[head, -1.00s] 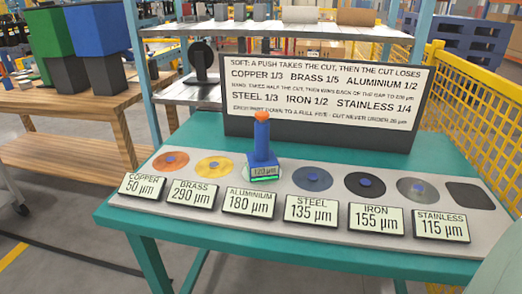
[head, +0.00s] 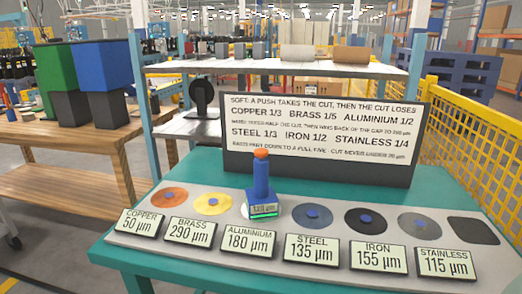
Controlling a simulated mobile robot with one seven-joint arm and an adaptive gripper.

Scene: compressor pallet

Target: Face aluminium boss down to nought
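A blue upright tool (head: 261,182) with an orange top stands in the aluminium place, between the brass disc (head: 213,203) and the steel disc (head: 312,216). Its base has a small lit display (head: 264,210), too small to read surely. The tool hides most of the aluminium boss; only a pale edge (head: 245,211) shows at its base. The aluminium plate (head: 248,241) in front reads 180 µm. My gripper is not in view.
The sign (head: 322,134) behind lists ALUMINIUM 1/2 among soft metals. Copper (head: 169,198), iron (head: 366,221) and stainless (head: 419,226) discs share the grey board (head: 190,254), with a dark square pad (head: 472,231) at right. A yellow mesh fence (head: 478,150) stands right.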

